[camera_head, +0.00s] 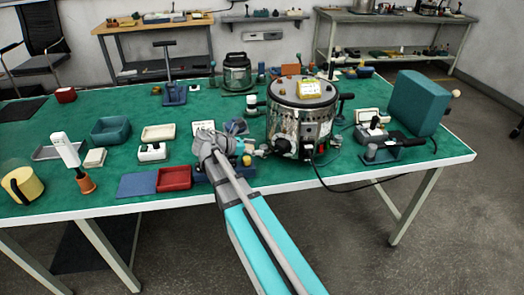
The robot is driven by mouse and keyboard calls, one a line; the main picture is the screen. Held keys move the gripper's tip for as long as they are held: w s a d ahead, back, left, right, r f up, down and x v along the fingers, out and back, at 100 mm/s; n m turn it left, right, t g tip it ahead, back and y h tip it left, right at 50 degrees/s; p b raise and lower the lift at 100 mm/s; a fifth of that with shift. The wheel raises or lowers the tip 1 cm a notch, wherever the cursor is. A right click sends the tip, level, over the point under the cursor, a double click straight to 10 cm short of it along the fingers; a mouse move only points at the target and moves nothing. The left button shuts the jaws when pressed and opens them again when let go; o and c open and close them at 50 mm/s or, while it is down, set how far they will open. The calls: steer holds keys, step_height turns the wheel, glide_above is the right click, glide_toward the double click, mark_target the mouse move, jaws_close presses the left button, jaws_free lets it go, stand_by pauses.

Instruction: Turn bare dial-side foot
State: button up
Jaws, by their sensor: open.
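A large round metal drum (300,122) stands upright on the green table, right of centre. A yellow box-like item (310,89) sits on its top. Dark knobs or a dial (282,146) show low on its front, with a red spot beside them. The drum's feet are too small and too covered to tell apart, so I cannot say which is bare. My grey and teal arm reaches in from the bottom and bends right at its wrist. My gripper (256,151) is open, close to the drum's lower left front. I cannot tell whether it touches anything.
A red tray (174,178) and a blue mat (137,185) lie left of my arm. A teal block (416,102) and a black-handled tool (388,150) stand right of the drum. A dark cable (325,184) hangs over the front edge.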

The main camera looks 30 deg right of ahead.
steer(key=shift+b+x, duration=0.3)
steer(key=shift+x, duration=0.9)
steer(key=shift+c, duration=0.2)
jaws_close()
